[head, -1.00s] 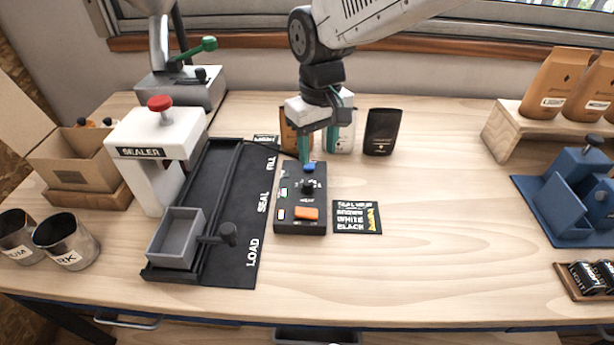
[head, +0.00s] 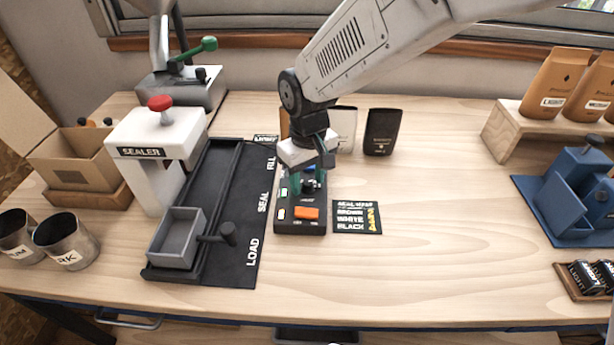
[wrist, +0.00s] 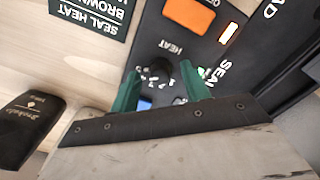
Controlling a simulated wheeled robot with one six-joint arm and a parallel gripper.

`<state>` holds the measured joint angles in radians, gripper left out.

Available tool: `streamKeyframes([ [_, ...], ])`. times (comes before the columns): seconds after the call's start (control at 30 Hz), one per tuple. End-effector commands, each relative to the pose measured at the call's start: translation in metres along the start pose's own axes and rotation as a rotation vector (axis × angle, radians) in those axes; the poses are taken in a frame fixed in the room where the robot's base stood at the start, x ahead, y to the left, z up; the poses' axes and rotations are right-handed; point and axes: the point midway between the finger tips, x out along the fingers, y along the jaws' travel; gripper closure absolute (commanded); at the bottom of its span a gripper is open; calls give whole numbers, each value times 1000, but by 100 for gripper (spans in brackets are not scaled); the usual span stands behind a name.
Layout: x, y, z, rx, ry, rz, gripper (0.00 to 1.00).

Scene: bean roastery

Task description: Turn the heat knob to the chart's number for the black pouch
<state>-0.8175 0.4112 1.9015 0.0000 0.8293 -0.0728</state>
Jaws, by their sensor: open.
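The black control box (head: 287,228) stands on the table beside the sealing track, with an orange button (head: 306,213) near its front. Its dark heat knob (wrist: 190,76) shows in the wrist view between the two green fingertips of my gripper (wrist: 163,88). In the head view my gripper (head: 308,180) is over the box and largely covers the knob. The jaws are open around the knob; contact cannot be told. The knob's pointer setting is not readable. The seal heat chart (head: 357,217) lies right of the box, listing brown, white and black; its numbers are too small to read. The black pouch (head: 382,132) stands behind.
The white sealer (head: 150,150) and dark track (head: 225,220) with a grey tray (head: 175,238) are to the left. A white pouch (head: 346,128) stands behind my gripper. A blue fixture (head: 570,205) is far right. The table's front middle is clear.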

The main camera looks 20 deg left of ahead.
Motion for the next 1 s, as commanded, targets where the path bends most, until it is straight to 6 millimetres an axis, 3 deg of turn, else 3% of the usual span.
streamKeyframes([
  [0.03,0,0,0,0,0,0,59],
  [0.17,0,0,0,0,0,0,95],
  [0.2,0,0,0,0,0,0,98],
  [0.57,-1,0,0,-57,1,0,98],
  [1.0,-1,0,0,-343,1,0,98],
])
